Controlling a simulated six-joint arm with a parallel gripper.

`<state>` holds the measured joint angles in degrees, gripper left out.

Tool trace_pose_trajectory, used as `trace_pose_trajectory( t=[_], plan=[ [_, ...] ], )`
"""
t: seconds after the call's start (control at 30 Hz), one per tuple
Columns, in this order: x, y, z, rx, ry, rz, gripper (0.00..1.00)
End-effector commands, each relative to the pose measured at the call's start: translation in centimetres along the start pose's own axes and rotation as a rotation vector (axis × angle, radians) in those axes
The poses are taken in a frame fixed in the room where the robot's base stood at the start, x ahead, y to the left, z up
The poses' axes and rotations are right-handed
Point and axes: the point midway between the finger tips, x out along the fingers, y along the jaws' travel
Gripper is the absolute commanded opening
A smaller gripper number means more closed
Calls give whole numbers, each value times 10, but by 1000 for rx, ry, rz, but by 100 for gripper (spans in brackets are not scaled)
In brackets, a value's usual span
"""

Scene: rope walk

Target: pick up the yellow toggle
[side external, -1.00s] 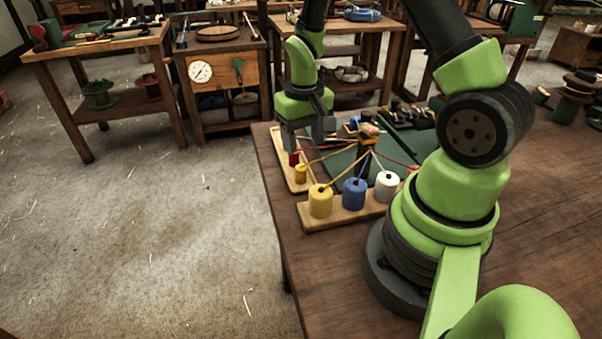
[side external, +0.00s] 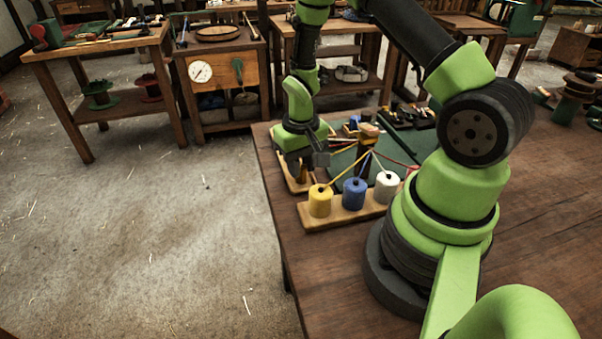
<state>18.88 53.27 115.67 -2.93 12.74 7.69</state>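The yellow toggle (side external: 302,176) is on the narrow wooden board (side external: 294,187) at the table's left edge, mostly hidden by my gripper. My gripper (side external: 305,166) points down right over it, with its fingers low and spaced apart around the toggle's place. The fingers look open; contact with the toggle cannot be made out. The red toggle on the same board is hidden behind my gripper.
A wooden block in front carries a yellow spool (side external: 320,201), a blue spool (side external: 354,193) and a white spool (side external: 386,186). Strands run from them to a central post (side external: 367,140). A green mat with dark tools lies behind.

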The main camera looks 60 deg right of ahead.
Motion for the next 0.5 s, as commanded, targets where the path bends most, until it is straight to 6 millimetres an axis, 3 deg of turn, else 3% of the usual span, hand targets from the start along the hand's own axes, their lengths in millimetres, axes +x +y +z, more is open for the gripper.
trace_pose_trajectory(
  t=[0.07, 0.5],
  plan=[
    [0, 0, 0, 0, 0, 0, 3],
    [-10, 0, -1, -1, 2, 0, 3]
  ],
)
